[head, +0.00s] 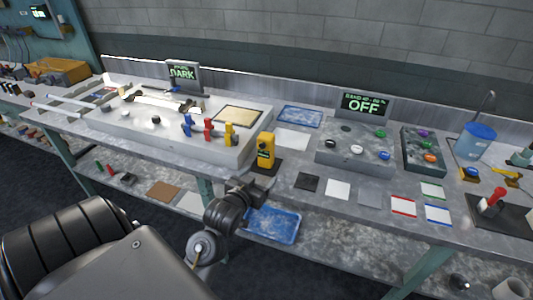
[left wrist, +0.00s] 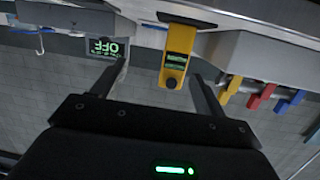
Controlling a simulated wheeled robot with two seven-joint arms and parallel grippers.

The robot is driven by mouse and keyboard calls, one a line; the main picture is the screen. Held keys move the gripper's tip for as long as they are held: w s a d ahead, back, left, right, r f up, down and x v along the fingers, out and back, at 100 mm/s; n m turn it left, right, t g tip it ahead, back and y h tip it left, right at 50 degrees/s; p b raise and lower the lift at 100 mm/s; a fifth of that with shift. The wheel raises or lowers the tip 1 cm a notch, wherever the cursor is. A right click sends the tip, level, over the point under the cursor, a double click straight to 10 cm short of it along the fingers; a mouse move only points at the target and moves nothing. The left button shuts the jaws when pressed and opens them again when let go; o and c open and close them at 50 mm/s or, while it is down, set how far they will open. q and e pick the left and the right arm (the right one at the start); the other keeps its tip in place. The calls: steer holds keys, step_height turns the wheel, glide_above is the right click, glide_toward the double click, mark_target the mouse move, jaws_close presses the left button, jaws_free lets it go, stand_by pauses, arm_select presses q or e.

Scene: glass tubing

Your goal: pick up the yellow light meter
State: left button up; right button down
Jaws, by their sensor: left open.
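The yellow light meter (head: 266,150) stands upright on a dark pad near the front of the bench in the head view. In the left wrist view the meter (left wrist: 177,62) shows upside down, with a green display and a dark knob, between the two fingers. My left gripper (head: 250,185) is just in front of and below the meter in the head view. In the left wrist view the left gripper (left wrist: 158,76) is open, with a finger on either side of the meter and gaps between. My right gripper is in neither view.
A raised grey box with blue, red and yellow levers (head: 208,128) stands left of the meter. A grey panel with knobs (head: 352,152) and a sign reading OFF (head: 365,104) stand to the right. Flat tiles (head: 338,189) lie along the front edge.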

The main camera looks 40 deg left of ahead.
mark_target(262, 144)
arm_select(q)
steer(key=w+a+r, duration=0.1)
steer(key=w, duration=0.1)
steer(key=w+a+r+n+t+y, duration=0.1)
steer(key=w+a+r, duration=0.1)
steer(key=w, duration=0.1)
steer(key=w+a+r+t+p, duration=0.1)
steer(key=w+a, duration=0.1)
steer(key=shift+w+a+r+y, duration=0.25)
steer(key=shift+w+y, duration=0.05)
steer(key=shift+y, duration=0.1)
steer(key=shift+w+a+r+p, duration=0.1)
steer(key=shift+w+p, duration=0.15)
steer(key=shift+p, duration=0.1)
steer(key=x, duration=0.2)
steer(key=p+x, duration=0.1)
steer(key=shift+w+a+f, duration=0.1)
steer(key=shift+w+f, duration=0.1)
steer(key=shift+w, duration=0.15)
steer(key=shift+w+a+f, duration=0.1)
steer(key=shift+w+a, duration=0.05)
steer(key=shift+w, duration=0.3)
steer(key=c, duration=1.2)
